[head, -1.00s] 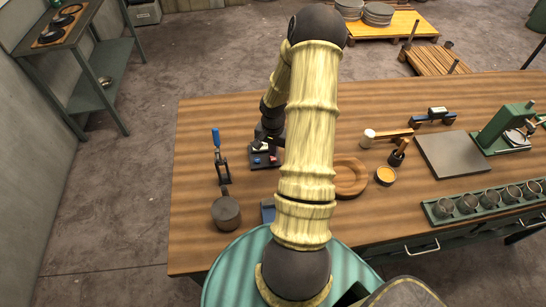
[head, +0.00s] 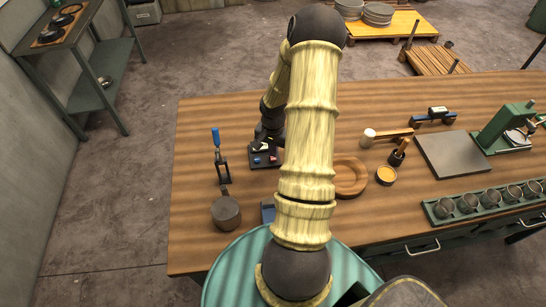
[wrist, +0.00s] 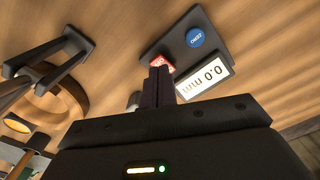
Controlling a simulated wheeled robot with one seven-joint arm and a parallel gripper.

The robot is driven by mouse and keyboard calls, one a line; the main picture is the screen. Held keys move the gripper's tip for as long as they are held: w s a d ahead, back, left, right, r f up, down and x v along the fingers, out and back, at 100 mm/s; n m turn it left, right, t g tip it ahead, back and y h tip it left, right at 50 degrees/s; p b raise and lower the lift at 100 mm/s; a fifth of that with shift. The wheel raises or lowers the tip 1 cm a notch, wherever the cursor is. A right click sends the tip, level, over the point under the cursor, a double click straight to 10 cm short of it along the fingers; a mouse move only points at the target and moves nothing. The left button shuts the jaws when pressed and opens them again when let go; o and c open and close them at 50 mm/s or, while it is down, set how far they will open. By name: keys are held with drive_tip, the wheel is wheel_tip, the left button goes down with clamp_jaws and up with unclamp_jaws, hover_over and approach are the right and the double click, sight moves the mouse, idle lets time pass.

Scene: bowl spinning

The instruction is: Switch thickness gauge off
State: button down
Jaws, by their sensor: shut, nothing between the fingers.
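The thickness gauge (head: 250,162) is a small dark box on the table's left half, partly hidden by my arm. In the wrist view, its dark case (wrist: 172,42) has a blue round button (wrist: 195,37) marked ZERO, a red button (wrist: 166,63) and a white display (wrist: 205,76). The display reads 0.0 mm, upside down in this view. My gripper (wrist: 159,72) is shut and empty. Its fingertips overlap the red button and hide part of it; I cannot tell whether they touch. In the head view, my gripper's tips are hard to make out.
A blue-handled tool (head: 217,150) and a dark round pot (head: 225,210) stand left of the gauge. A grey plate (head: 452,153) lies further right. The table's far left corner is clear.

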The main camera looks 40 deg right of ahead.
drive_tip(key=shift+w+f, duration=0.15)
drive_tip(key=shift+f, duration=0.15)
drive_tip(key=shift+d+f, duration=0.1)
drive_tip(key=shift+d, duration=0.05)
drive_tip(key=shift+a+f+b, duration=0.15)
drive_tip(key=shift+a+b, duration=0.05)
drive_tip(key=shift+b, duration=0.2)
drive_tip(key=shift+s+d+f, duration=0.1)
drive_tip(key=shift+s+f, duration=0.05)
drive_tip(key=shift+s, duration=0.05)
drive_tip(key=shift+f+b, duration=0.3)
drive_tip(key=shift+b, duration=0.05)
drive_tip(key=shift+r, duration=0.1)
drive_tip(key=shift+r+p, duration=2.9)
drive_tip(key=shift+r, duration=0.6)
drive_tip(key=shift+w, duration=0.1)
